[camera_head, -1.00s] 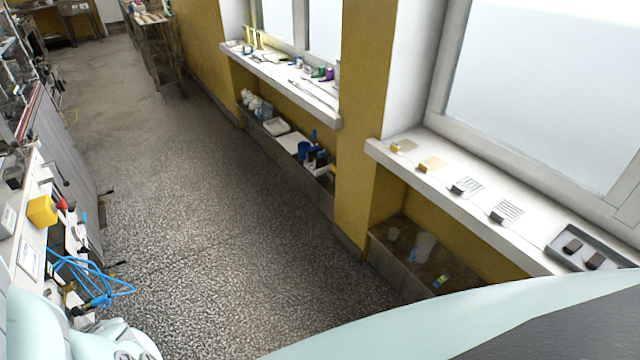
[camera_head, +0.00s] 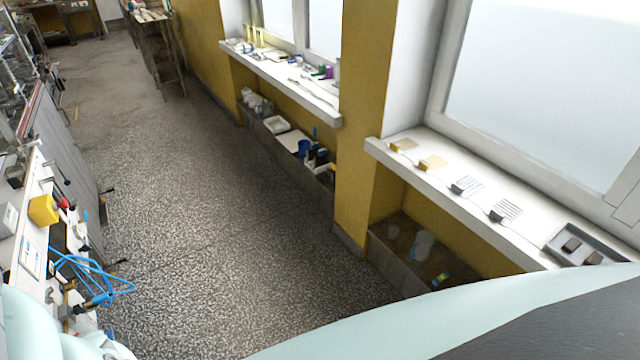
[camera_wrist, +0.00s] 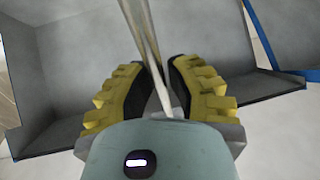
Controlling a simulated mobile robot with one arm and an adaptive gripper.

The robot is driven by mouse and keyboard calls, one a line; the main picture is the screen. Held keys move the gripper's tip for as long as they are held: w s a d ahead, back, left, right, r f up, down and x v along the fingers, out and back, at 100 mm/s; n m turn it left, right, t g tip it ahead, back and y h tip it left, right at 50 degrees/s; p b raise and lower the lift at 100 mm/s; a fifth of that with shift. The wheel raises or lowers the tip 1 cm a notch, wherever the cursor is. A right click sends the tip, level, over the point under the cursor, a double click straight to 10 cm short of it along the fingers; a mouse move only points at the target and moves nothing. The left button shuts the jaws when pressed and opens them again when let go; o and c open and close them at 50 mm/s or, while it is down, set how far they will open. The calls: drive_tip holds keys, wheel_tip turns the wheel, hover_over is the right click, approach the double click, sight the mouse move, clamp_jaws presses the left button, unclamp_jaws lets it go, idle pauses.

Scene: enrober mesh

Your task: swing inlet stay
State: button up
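In the wrist view, my gripper (camera_wrist: 158,62) has two yellow ridged fingers with black pads. They stand a small gap apart. A thin pale rod (camera_wrist: 140,28), probably the inlet stay, runs from the top edge down between the fingers. A second thin strip lies close beside it. I cannot tell whether the pads press on the rod. The rod's ends are hidden or out of frame. The head view does not show the gripper; only my pale arm shows at its lower edges.
Grey panels (camera_wrist: 75,55) form a tray-like housing around the fingers, with a blue bar (camera_wrist: 262,35) at right. In the head view, a bench with blue cables (camera_head: 85,272) is at left. A white windowsill (camera_head: 440,181) holds small tools at right. The speckled floor between is clear.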

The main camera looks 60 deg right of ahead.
clamp_jaws()
drive_tip(key=shift+w+d, duration=0.1)
drive_tip(key=shift+w, duration=0.05)
